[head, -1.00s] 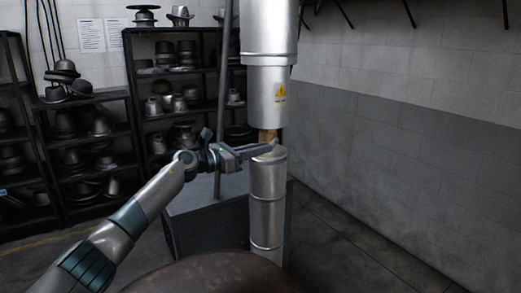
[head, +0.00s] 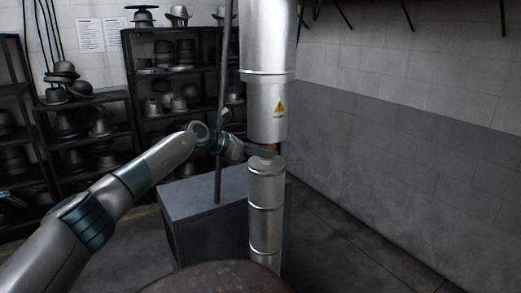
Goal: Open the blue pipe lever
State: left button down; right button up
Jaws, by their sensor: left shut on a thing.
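A grey metal pipe stands upright, with an upper section (head: 266,95) and a lower section (head: 266,205) and a narrow gap between them. My left gripper (head: 264,152) reaches in from the left to this gap, its fingers against the pipe. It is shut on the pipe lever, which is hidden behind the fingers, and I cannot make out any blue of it. A sliver of brown shows in the gap. My right gripper is not in view.
A grey box (head: 205,208) stands on the floor left of the pipe, with a thin upright pole (head: 223,80) beside it. A dark round surface (head: 215,278) is at the bottom front. Racks of hat moulds (head: 170,98) line the back wall. Floor to the right is clear.

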pick_arm(q)
jog(key=shift+w+d+r+g+y+p, duration=0.15)
jog(key=shift+d+r+g+y+p, duration=0.35)
jog(key=shift+r+g+y, duration=0.3)
jog(key=shift+f, duration=0.2)
